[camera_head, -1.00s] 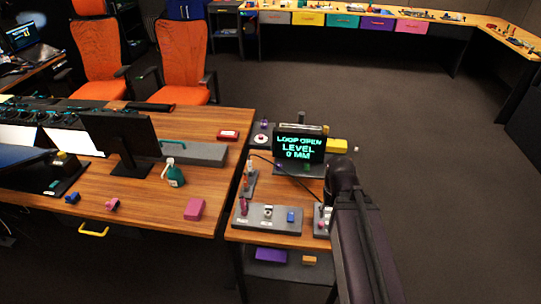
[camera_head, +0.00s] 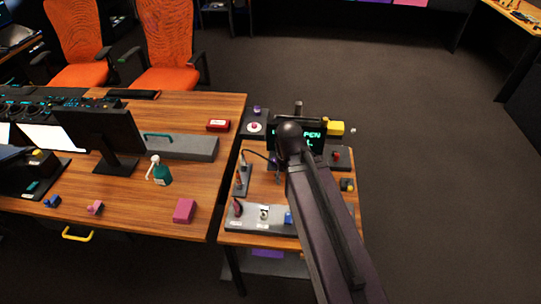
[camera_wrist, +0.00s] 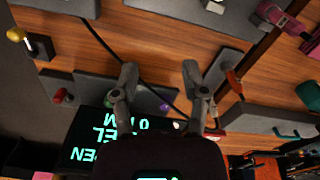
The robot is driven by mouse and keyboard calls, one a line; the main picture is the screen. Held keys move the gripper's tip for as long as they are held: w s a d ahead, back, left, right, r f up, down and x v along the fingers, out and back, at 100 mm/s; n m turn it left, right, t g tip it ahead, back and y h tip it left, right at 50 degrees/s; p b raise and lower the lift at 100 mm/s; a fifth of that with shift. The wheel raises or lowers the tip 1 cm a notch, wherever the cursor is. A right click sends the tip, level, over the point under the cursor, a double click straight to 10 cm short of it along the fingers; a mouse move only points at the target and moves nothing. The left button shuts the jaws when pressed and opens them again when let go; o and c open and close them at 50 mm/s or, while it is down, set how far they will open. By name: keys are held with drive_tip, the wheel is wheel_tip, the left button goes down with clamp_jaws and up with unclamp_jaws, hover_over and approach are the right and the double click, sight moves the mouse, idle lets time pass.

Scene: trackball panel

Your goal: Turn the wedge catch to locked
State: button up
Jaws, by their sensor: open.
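My gripper (camera_wrist: 160,72) is open and empty in the wrist view, its two fingers apart above the small wooden bench. My arm hides it in the head view. I cannot tell for sure which fitting is the wedge catch. A red lever (camera_wrist: 234,81) on a narrow grey plate (camera_wrist: 223,62) is right of my fingers; the plate also shows in the head view (camera_head: 242,182). The front grey panel (camera_head: 250,225) carries a dark reddish lever (camera_head: 237,208), a white-topped knob (camera_head: 264,213) and a blue piece (camera_head: 288,217). No fitting is visibly between my fingers.
A display (camera_head: 316,136) with green text stands at the bench's back, partly behind my arm. A yellow-topped knob (camera_head: 347,184) and a red knob (camera_head: 337,155) are on the right. A dark cable (camera_wrist: 140,55) crosses near my fingers. The left desk holds a monitor (camera_head: 103,136) and bottle (camera_head: 160,172).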

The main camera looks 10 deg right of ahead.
drive_tip(key=shift+o, duration=1)
wheel_tip(320, 180, up, 6)
drive_tip(key=n+p, duration=0.6)
drive_tip(key=n, duration=0.6)
hover_over(275, 160)
drive_tip(key=shift+w+a, duration=0.1)
drive_tip(key=shift+w, duration=0.05)
drive_tip(key=shift+f+b, duration=0.3)
wheel_tip(275, 160, down, 13)
drive_tip(key=b, duration=1.3)
drive_tip(key=shift+f, duration=0.15)
clamp_jaws()
